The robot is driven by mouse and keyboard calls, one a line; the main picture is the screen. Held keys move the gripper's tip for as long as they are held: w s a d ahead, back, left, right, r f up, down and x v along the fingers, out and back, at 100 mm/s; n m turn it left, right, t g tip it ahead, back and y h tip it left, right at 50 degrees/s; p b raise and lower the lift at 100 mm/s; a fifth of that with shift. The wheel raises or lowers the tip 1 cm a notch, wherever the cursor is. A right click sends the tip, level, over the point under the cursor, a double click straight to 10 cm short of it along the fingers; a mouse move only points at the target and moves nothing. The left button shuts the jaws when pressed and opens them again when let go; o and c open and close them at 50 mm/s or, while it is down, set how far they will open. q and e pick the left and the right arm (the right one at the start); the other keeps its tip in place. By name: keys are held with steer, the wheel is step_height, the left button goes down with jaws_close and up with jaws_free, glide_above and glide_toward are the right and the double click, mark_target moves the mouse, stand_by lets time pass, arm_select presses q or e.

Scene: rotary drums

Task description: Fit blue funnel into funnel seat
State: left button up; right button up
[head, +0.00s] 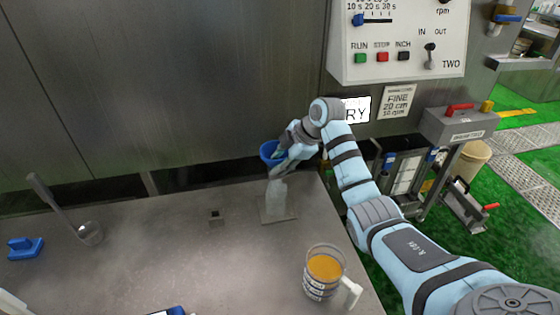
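The blue funnel (268,151) is at the back right of the grey worktop, with its wide mouth partly behind my gripper. My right gripper (277,157) has its fingers at the right side of the funnel and appears shut on it. Right below stands a pale grey upright piece (277,192) on a flat square plate (279,215), which looks like the funnel seat. The funnel's spout is hidden behind the fingers, so I cannot tell whether it touches the seat.
A jug of orange contents (325,268) stands at the worktop's front right. A long-handled scoop (88,232) and a blue item (25,248) lie at the left. A steel wall with a control panel (400,35) rises behind.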

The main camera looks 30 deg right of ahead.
steer(key=shift+s+d+r, duration=0.1)
steer(key=shift+r, duration=0.15)
steer(key=v, duration=1.1)
steer(key=shift+s+r, duration=0.15)
steer(key=shift+r, duration=0.05)
steer(key=shift+d, duration=0.1)
